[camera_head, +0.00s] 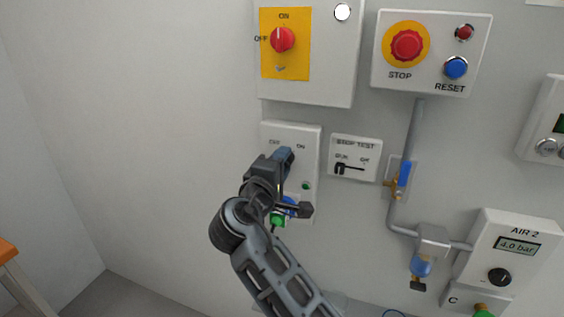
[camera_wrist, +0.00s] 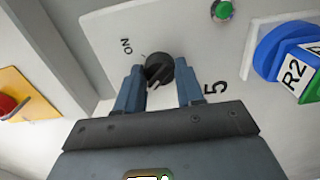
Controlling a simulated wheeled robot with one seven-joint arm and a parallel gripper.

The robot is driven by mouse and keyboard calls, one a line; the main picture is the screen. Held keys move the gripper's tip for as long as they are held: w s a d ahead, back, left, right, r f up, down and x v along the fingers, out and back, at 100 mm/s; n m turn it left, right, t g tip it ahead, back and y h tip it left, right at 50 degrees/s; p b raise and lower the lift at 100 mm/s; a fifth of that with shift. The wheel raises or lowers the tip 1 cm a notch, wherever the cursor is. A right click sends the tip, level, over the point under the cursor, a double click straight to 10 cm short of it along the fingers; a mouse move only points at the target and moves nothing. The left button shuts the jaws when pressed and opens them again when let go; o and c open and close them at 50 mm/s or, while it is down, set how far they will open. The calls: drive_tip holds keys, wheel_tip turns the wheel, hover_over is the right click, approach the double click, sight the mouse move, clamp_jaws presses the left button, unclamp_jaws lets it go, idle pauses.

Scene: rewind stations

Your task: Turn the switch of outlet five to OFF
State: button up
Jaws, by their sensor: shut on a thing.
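The switch of outlet five is a round black knob (camera_wrist: 159,70) on a pale panel (camera_wrist: 105,22), seen in the wrist view with "ON" to its upper left and a "5" to its lower right. A pale pointer line on the knob aims to the lower left, away from the "ON" label. Any OFF label there is hidden. My gripper (camera_wrist: 160,85) has a blue finger on each side of the knob and is shut on it. In the head view my gripper (camera_head: 285,158) covers the knob on the outlet panel (camera_head: 309,160), below its "OFF" and "ON" labels.
A green lamp (camera_wrist: 222,10) and a blue connector (camera_wrist: 270,52) tagged R2 sit on the right in the wrist view. Above the outlet panel is a red rotary switch (camera_head: 283,39) on yellow. A STOP TEST plate (camera_head: 355,157) and a blue-handled valve (camera_head: 405,173) are close on the right.

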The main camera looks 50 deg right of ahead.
idle(0.3)
drive_tip(key=o, duration=1)
drive_tip(key=shift+o, duration=0.2)
drive_tip(key=b+v, duration=0.2)
drive_tip(key=v, duration=0.5)
drive_tip(key=shift+a, duration=0.4)
drive_tip(key=shift+s, duration=0.1)
